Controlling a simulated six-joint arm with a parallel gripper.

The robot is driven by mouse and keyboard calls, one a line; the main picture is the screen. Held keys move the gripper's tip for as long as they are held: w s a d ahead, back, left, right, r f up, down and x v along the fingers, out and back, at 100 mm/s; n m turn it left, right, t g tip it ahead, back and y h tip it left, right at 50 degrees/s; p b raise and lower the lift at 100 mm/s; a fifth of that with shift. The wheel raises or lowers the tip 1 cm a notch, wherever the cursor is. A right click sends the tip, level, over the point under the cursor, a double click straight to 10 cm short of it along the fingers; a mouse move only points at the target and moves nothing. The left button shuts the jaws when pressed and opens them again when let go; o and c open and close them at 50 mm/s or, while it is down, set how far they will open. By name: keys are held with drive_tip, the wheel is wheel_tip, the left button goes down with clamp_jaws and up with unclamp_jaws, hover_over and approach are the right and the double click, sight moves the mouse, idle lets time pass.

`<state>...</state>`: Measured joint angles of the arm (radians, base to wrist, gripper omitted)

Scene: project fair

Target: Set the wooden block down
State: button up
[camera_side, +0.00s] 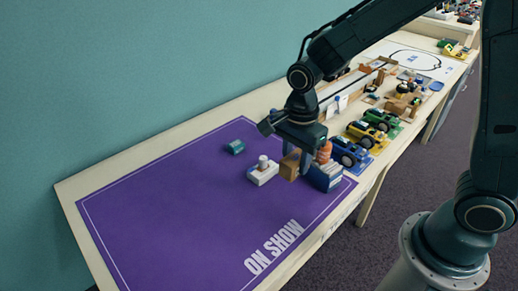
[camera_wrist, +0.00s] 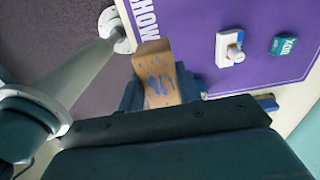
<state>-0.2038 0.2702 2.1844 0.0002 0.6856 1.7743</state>
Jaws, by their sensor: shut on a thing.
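The wooden block (camera_side: 289,167) is light brown and sits between the jaws of my gripper (camera_side: 296,156), low over the right part of the purple "ON SHOW" mat (camera_side: 190,215). In the wrist view the block (camera_wrist: 154,62) shows blue marks on its face, and my gripper (camera_wrist: 160,95) is shut on it. I cannot tell whether its underside touches the mat. My jaws hide part of it in the side view.
A white box with a round knob (camera_side: 263,172) stands just left of the block, and a small teal box (camera_side: 235,147) lies farther left. A blue box (camera_side: 325,176) and an orange object (camera_side: 323,152) stand close on the right. Toy cars (camera_side: 349,152) are beyond. The mat's left side is clear.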

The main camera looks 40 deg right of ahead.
wheel_tip(320, 180, down, 16)
drive_tip(key=shift+r, duration=0.1)
idle(0.5)
drive_tip(key=shift+f, duration=1.95)
drive_tip(key=shift+f, duration=0.15)
drive_tip(key=o, duration=1)
wheel_tip(320, 180, up, 12)
drive_tip(key=shift+r, duration=0.2)
